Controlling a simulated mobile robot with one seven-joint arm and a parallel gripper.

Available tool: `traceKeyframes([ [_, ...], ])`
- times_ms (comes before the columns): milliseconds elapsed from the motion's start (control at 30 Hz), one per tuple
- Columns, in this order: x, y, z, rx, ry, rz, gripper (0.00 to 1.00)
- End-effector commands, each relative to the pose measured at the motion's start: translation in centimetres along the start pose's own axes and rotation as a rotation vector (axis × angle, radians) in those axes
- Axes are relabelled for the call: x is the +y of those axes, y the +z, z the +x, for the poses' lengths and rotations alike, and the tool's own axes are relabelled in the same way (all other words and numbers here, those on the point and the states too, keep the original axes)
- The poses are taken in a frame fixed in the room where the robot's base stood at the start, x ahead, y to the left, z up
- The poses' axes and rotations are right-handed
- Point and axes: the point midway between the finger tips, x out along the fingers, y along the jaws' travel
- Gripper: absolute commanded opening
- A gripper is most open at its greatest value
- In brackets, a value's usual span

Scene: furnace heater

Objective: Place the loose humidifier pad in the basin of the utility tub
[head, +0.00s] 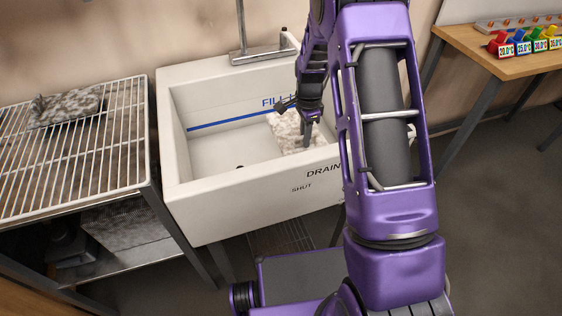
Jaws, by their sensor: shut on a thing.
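A mottled beige-white pad (284,128) is inside the basin of the white utility tub (186,196), at the right part of the basin. My gripper (296,122) reaches down into the basin and is shut on the pad near its upper part. The pad's right side is partly hidden by my gripper and arm. I cannot tell whether the pad touches the basin floor. The tub has a blue fill line on its back inner wall and the words DRAIN and SHUT on its front.
A wire rack (110,150) stands left of the tub, with a mottled grey pad-like block (66,106) on top and another block (125,228) on its lower shelf. A faucet (262,53) rises at the tub's back. A wooden table (500,62) with colored tagged items stands at right.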

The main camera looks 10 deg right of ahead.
Motion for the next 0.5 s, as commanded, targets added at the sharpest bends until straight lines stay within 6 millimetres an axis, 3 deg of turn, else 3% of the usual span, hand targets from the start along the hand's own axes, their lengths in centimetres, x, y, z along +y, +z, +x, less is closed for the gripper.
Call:
traceKeyframes([
  [200,0.1,-0.1,4.2,0.000,0.001,0.002,0.00],
  [500,0.0,0.0,7.0,-0.001,0.001,0.000,0.00],
])
